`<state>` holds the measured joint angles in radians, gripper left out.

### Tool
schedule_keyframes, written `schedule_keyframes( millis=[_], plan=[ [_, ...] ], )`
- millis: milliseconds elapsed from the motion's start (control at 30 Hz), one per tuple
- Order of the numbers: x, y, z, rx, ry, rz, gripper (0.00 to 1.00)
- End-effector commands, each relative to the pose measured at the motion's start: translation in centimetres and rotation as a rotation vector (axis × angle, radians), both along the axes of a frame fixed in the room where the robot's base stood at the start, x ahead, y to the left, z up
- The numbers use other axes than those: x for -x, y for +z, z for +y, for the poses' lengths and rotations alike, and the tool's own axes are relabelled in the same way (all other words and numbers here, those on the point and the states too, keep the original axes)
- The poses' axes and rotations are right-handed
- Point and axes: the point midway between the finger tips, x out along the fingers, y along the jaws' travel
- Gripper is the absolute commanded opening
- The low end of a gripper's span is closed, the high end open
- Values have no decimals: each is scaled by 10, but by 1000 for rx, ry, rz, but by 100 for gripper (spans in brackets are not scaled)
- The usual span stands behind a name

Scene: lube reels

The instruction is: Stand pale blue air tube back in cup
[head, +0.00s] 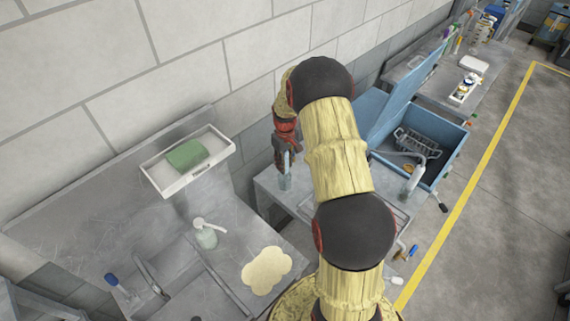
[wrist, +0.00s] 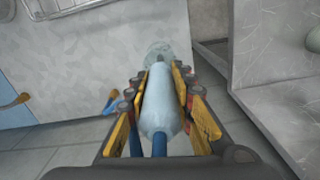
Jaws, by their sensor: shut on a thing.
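My gripper (head: 284,153) is shut on the pale blue air tube (wrist: 160,104), with its yellow-padded fingers on both sides of it. In the wrist view the tube runs lengthwise between the fingers, with a darker blue end towards the camera. A clear, pale greenish cup (wrist: 158,52) lies just beyond the fingertips, in line with the tube's far end. In the head view the cup (head: 285,183) stands on the grey table's left part, directly below my gripper, and the tube looks upright. I cannot tell whether the tube's lower end is inside the cup.
A grey table (head: 268,184) bears the cup. A blue box (head: 440,160) with a wire rack stands to its right. On the left, a sink counter holds a pump bottle (head: 206,236) and a beige cloth (head: 266,270); a white tray (head: 158,184) with a green cloth is near the wall.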

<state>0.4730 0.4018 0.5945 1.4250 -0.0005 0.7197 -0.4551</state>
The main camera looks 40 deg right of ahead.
Motion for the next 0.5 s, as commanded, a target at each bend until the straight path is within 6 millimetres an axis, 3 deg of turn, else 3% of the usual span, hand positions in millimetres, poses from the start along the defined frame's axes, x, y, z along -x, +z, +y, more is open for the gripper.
schedule_keyframes(
  millis=[500],
  plan=[
    [0, -9, 0, 0, 0, 0, 0]
  ],
)
